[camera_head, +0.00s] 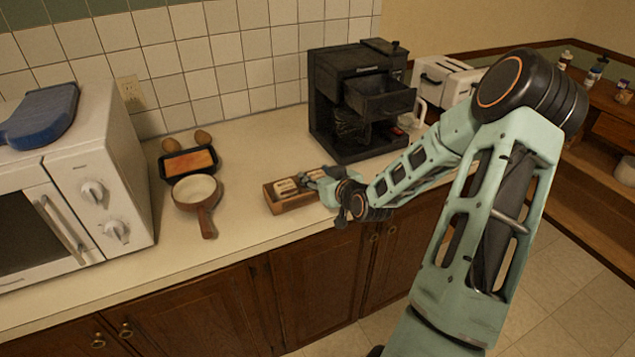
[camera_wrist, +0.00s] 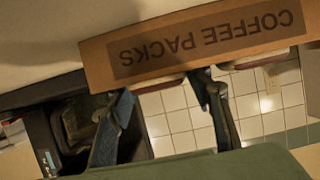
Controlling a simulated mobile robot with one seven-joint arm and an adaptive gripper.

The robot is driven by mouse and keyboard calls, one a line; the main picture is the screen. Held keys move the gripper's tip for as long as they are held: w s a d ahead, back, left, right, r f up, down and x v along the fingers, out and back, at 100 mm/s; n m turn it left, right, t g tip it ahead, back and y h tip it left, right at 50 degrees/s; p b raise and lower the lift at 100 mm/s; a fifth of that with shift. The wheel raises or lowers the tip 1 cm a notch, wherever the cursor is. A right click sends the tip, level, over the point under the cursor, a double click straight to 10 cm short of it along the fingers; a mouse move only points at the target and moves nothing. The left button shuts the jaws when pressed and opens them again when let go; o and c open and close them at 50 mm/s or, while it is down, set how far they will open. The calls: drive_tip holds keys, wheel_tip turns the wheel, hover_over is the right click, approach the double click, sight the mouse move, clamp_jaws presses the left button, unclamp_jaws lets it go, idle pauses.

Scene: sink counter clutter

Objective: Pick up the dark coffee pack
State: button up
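A small wooden box (camera_head: 292,204) stands on the counter in front of the coffee maker. In the wrist view the box (camera_wrist: 95,62) shows its "COFFEE PACKS" label upside down. Pale packs (camera_head: 286,187) show inside it in the head view. I cannot make out which pack is the dark one. My gripper (camera_head: 318,182) is at the right end of the box. In the wrist view my gripper (camera_wrist: 162,88) has its two fingers apart, tips near the box rim, with nothing visible held between them.
A black coffee maker (camera_head: 357,100) stands close behind the box, with a white toaster (camera_head: 440,82) to its right. A pan (camera_head: 195,190), a dark tray (camera_head: 165,172) and a microwave (camera_head: 90,185) are to the left.

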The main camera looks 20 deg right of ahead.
drive_tip(key=c, duration=0.5)
drive_tip(key=shift+c, duration=0.2)
drive_tip(key=shift+r, duration=0.1)
